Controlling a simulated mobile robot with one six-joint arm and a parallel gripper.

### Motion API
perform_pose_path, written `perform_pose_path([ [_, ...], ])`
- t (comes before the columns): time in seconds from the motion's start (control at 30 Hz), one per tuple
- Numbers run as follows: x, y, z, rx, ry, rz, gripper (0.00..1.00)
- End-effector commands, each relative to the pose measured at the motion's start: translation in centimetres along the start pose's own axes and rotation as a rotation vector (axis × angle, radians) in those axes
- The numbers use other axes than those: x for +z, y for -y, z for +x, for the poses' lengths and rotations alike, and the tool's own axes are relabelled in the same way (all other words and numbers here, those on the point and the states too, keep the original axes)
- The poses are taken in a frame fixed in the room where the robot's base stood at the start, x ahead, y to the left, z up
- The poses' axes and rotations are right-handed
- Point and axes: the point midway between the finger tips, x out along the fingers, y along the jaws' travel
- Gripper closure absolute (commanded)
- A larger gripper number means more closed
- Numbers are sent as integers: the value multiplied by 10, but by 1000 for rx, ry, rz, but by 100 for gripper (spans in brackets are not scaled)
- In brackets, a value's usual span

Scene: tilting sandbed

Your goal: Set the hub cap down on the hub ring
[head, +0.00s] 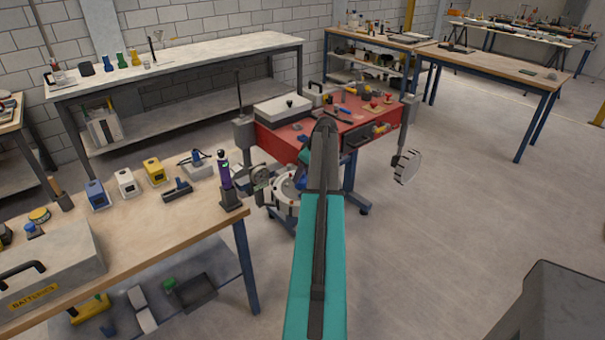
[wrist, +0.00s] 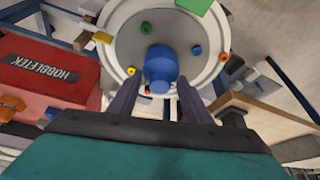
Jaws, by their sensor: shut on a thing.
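A blue rounded cap (wrist: 160,68), which I take to be the hub cap, sits between the two dark fingers of my gripper (wrist: 158,92) in the wrist view. The gripper is shut on it. Beyond the cap is a round grey disc with a pale rim (wrist: 112,55); the cap covers its middle. I cannot make out the hub ring, nor whether the cap touches the disc. In the head view the disc (head: 285,203) shows left of my arm, with blue (head: 300,180) beside it; my arm hides the gripper there.
In the head view a red cart (head: 280,143) stands behind and a wooden workbench (head: 150,225) at left.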

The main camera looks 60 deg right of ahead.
Motion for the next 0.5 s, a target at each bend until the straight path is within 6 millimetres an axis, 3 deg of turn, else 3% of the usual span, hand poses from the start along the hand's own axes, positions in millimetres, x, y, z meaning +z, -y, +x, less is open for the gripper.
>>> perform_pose_path([
  [0.5, 2, 0, 5, 0, 0, 0, 79],
])
